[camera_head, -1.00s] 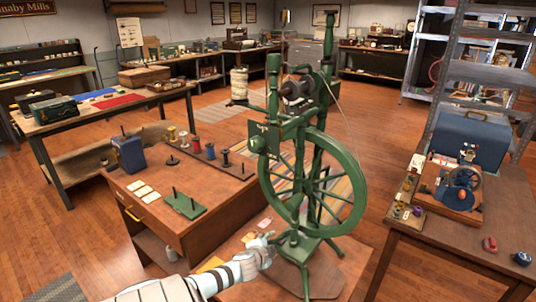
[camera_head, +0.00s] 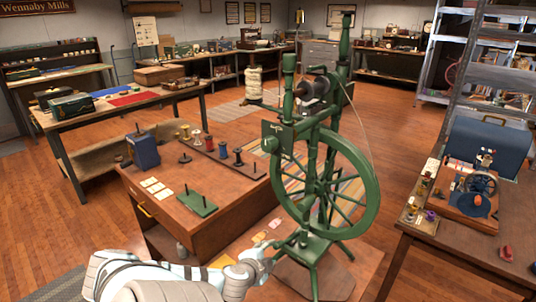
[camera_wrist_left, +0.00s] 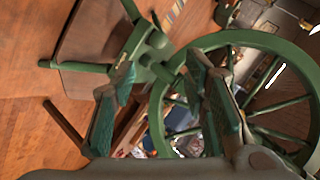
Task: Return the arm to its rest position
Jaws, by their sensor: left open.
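My left arm comes in from the bottom left in the head view. Its gripper (camera_head: 262,262) is beside the base of the green spinning wheel (camera_head: 322,185), low and in front of it. In the left wrist view the two fingers of the gripper (camera_wrist_left: 165,112) are spread apart with nothing held between them. The green legs and rim of the spinning wheel (camera_wrist_left: 210,45) show behind and around the fingers. I cannot tell whether the gripper touches the wheel. My right gripper is not seen.
A wooden desk (camera_head: 180,222) with spools, a green pegged board (camera_head: 196,203) and a blue box (camera_head: 144,150) stands left of the wheel. A table (camera_head: 420,228) with a small sewing machine (camera_head: 480,185) stands at the right. Wooden floor is open behind the wheel.

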